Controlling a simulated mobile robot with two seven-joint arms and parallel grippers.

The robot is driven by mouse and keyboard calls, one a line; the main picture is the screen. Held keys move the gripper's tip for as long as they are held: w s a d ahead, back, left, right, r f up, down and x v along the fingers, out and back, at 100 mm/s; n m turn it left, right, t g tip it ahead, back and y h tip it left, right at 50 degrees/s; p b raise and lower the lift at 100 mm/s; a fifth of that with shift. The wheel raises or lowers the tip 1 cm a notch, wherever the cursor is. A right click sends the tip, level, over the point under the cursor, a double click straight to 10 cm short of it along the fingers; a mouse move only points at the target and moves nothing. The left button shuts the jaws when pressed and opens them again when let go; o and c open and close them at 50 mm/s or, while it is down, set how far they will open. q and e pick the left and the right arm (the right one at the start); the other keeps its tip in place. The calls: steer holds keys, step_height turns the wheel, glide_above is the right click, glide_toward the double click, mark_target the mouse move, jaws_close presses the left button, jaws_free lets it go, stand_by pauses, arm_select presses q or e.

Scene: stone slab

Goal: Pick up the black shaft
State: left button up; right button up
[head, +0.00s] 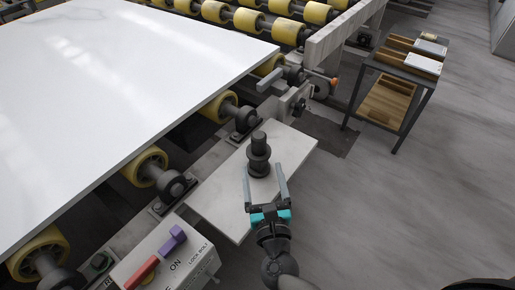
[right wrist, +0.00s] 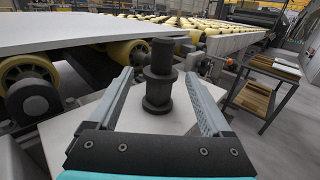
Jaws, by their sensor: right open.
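The black shaft (head: 259,154) stands upright on a light grey plate (head: 222,205) beside the roller conveyor. It has wider collars around its middle and base. In the right wrist view the shaft (right wrist: 159,77) stands ahead, between the lines of the two fingers. My right gripper (head: 263,172) is open, with its fingers pointing at the shaft from the near side. I cannot tell whether the fingers touch it. My left gripper is not in view.
A white stone slab (head: 120,80) lies on yellow rollers (head: 146,166) at the left. A control box (head: 180,262) with red and purple levers is at the bottom. A cart (head: 399,75) with wooden trays stands at the back right.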

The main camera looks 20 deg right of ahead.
mark_target(259, 150)
steer(key=w, duration=0.4)
steer(key=w+d, duration=0.1)
steer(key=w, duration=0.1)
steer(key=shift+w, duration=0.15)
steer(key=shift+w+d+b, duration=0.1)
steer(key=shift+w+b, duration=0.25)
steer(key=shift+w, duration=0.45)
steer(key=w, duration=0.2)
steer(key=w+d+b, duration=0.1)
steer(key=w, duration=0.1)
steer(key=shift+f, duration=0.15)
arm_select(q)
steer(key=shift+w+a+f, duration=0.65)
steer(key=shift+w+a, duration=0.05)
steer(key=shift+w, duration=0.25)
arm_select(e)
steer(key=shift+w, duration=0.45)
jaws_close()
